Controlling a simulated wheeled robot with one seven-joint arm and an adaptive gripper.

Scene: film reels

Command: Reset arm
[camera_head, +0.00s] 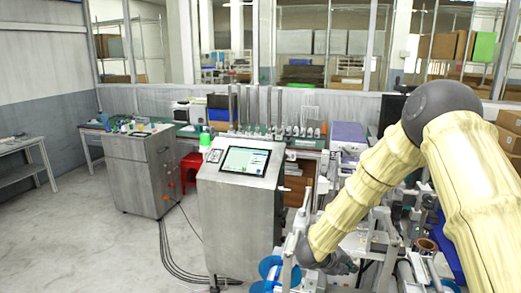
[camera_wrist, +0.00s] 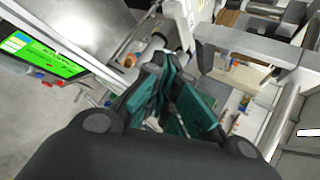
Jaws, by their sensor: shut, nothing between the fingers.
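My arm (camera_head: 372,180), in a yellowish cover, reaches in from the right in the head view and bends down toward the machine frame. My gripper (camera_head: 345,262) is at its lower end, partly hidden among the machine parts. In the wrist view my gripper (camera_wrist: 172,88) shows black fingers with teal pads; it is shut and empty. Blue reels (camera_head: 270,268) sit at the bottom of the head view, left of my gripper. A brown reel (camera_head: 427,246) is on the machine to its right.
Machine bars and rails (camera_wrist: 255,40) crowd the space around my gripper. Another cabinet (camera_head: 140,170) and open floor (camera_head: 85,230) lie farther left.

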